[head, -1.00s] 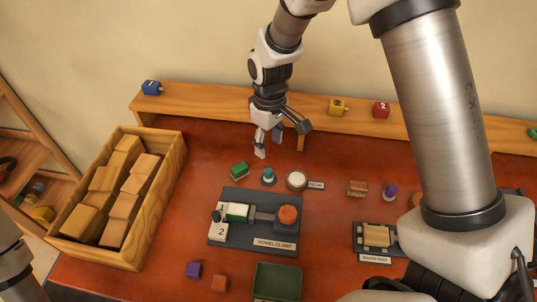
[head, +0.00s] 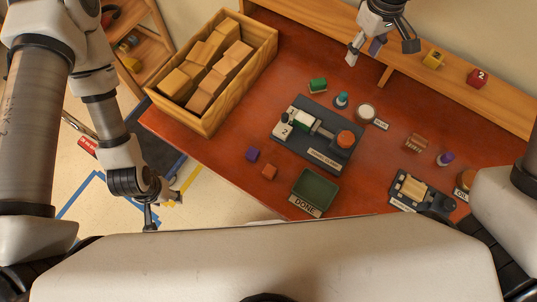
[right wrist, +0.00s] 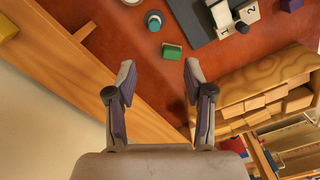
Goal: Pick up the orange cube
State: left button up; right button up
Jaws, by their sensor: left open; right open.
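The orange cube (head: 269,171) rests on the red-brown bench near its front edge, in the head view. It sits between a purple cube (head: 252,154) and the green DONE tray (head: 314,188). My left gripper (head: 163,208) is open and hangs off the bench's front edge, to the left of the cube and apart from it. My right gripper (head: 381,47) is open and empty at the back of the bench by the raised ledge, far from the cube. In the right wrist view its open fingers (right wrist: 158,82) have nothing between them, and the orange cube does not show.
A wooden box (head: 212,117) of blocks stands at the bench's left. The dowel clamp (head: 318,157) stands behind the cube. A green block (head: 318,85) and a round white pot (head: 365,112) lie further back. The bench around the cube's front-left is clear.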

aim_at(270, 171)
jog(key=k+j, duration=0.6)
jog(key=k, duration=0.25)
